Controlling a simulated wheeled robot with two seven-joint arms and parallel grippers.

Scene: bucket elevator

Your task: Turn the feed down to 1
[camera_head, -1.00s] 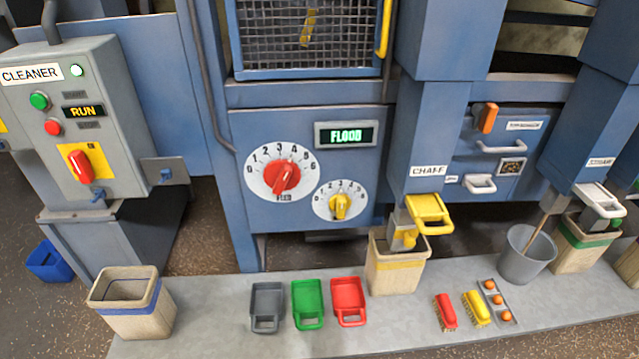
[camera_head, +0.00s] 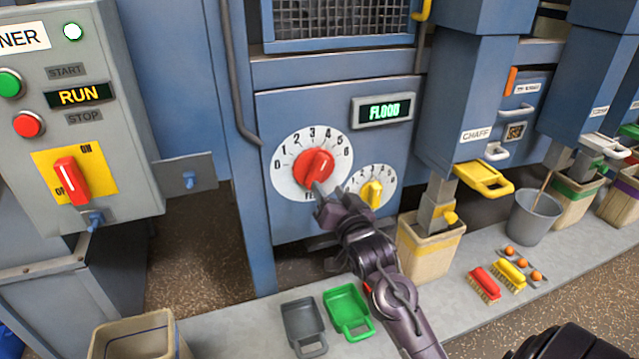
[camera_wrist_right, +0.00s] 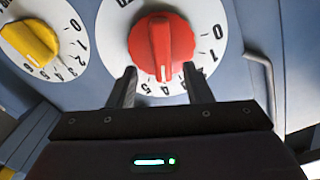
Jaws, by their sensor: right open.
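The red feed knob (camera_head: 314,168) sits on a white dial (camera_head: 288,180) marked 0 to 6 on the blue panel. In the right wrist view the knob (camera_wrist_right: 163,45) shows a white line pointing near 4. My right gripper (camera_head: 322,198) is at the dial's lower edge in the head view, partly covering the lettering there. In the wrist view its open fingers (camera_wrist_right: 160,82) stand apart, one toward each side of the knob's near end. I cannot tell whether they touch it. My left gripper is not in view.
A yellow knob (camera_head: 372,194) on a smaller dial is close right of my gripper. The display (camera_head: 384,110) above reads FLOOD. The cleaner box (camera_head: 75,130) stands left, its display reading RUN. Scoops, including a green one (camera_head: 348,312), lie below; a chaff bin (camera_head: 430,250) stands right.

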